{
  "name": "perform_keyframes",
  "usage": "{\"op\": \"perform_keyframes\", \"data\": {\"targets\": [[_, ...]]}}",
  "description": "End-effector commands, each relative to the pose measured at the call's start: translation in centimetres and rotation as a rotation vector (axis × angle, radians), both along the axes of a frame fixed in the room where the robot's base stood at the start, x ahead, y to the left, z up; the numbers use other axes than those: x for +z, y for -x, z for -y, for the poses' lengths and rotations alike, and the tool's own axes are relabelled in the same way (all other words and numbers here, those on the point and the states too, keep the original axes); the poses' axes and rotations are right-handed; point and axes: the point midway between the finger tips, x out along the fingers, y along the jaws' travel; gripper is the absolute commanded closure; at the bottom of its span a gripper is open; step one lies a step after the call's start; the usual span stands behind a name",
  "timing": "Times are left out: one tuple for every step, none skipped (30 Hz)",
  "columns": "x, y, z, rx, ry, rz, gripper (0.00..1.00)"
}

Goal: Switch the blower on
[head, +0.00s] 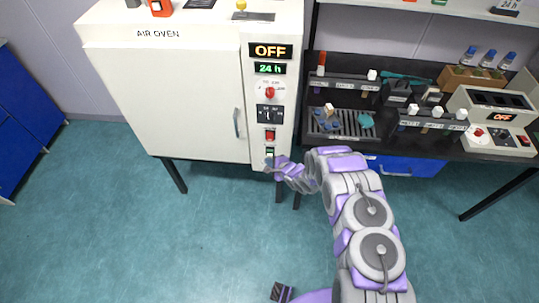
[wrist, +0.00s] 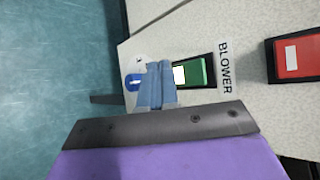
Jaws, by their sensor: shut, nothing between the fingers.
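The blower switch (wrist: 199,71) is a green rocker with a pale lit-looking end, beside the label BLOWER (wrist: 225,67) in the wrist view. In the head view the green switch (head: 270,152) is small, low on the right-hand panel of the air oven (head: 165,90). My gripper (wrist: 155,70) is shut and empty, its blue-grey fingers beside the switch's pale end. I cannot tell whether they touch it. In the head view my gripper (head: 271,163) is at the panel's lower end, just below the switch.
A red switch (wrist: 297,58) sits beyond the label; it also shows in the head view (head: 270,135). Above are a dial (head: 270,92) and an OFF display (head: 270,51). The oven door handle (head: 236,122) is left of the panel. A dark bench (head: 345,140) with equipment stands right.

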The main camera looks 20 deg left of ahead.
Motion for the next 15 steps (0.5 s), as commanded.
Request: {"op": "perform_keyframes", "data": {"targets": [[0.1,0.1,0.0,0.0,0.0,0.0,1.0],[0.0,0.1,0.0,0.0,0.0,0.0,1.0],[0.0,0.1,0.0,0.0,0.0,0.0,1.0],[0.0,0.1,0.0,0.0,-0.001,0.001,1.0],[0.0,0.1,0.0,-0.001,0.001,0.0,1.0],[0.0,0.0,0.0,-0.001,0.0,0.001,1.0],[0.0,0.0,0.0,-0.001,0.0,0.002,1.0],[0.0,0.0,0.0,-0.001,0.0,0.002,1.0],[0.0,0.1,0.0,-0.001,0.001,0.0,1.0],[0.0,0.2,0.1,-0.001,0.001,0.0,1.0],[0.1,0.3,0.1,0.0,0.0,0.0,1.0],[0.2,0.6,0.2,0.0,0.001,-0.001,1.0],[0.2,0.8,0.2,0.0,0.0,-0.001,1.0],[0.3,1.1,0.3,0.0,0.0,-0.003,1.0],[0.4,1.5,0.4,0.0,0.001,-0.002,1.0]]}}
